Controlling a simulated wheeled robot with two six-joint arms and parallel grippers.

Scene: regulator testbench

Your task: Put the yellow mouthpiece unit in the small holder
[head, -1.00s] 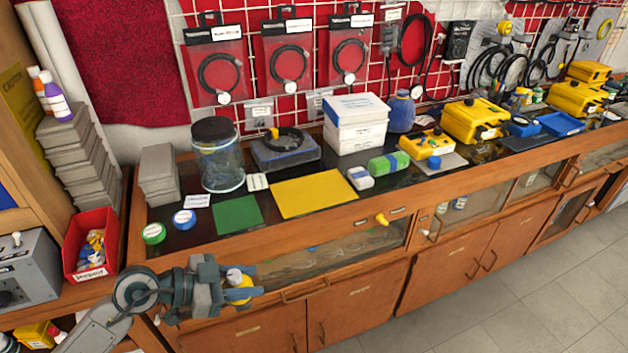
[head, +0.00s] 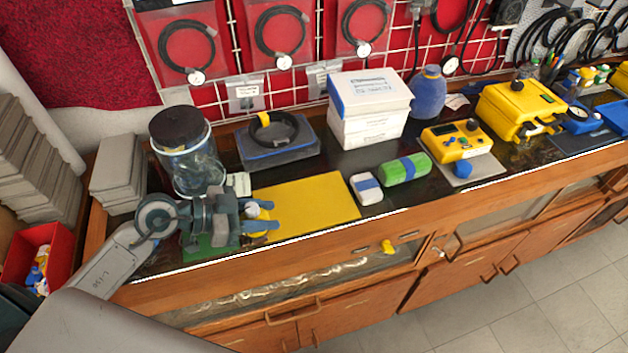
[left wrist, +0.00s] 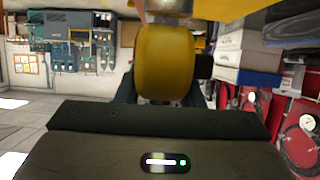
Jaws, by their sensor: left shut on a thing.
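My left gripper (head: 266,214) is shut on the yellow mouthpiece unit (head: 256,213), a rounded yellow piece with a pale top. The gripper holds it over the front of the bench, by the left edge of the yellow mat (head: 318,200). In the left wrist view the yellow unit (left wrist: 166,62) fills the space between the fingers. I cannot make out for sure which thing is the small holder; a small white item (head: 239,183) lies behind the gripper, beside the jar. My right gripper is not in view.
A clear jar (head: 192,165) with a black lid stands close behind the gripper. A blue-grey case (head: 277,154) with a black hose, white boxes (head: 367,130) and a green roll (head: 405,168) stand farther right. The green mat (head: 196,247) is partly covered by my arm. The yellow mat is bare.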

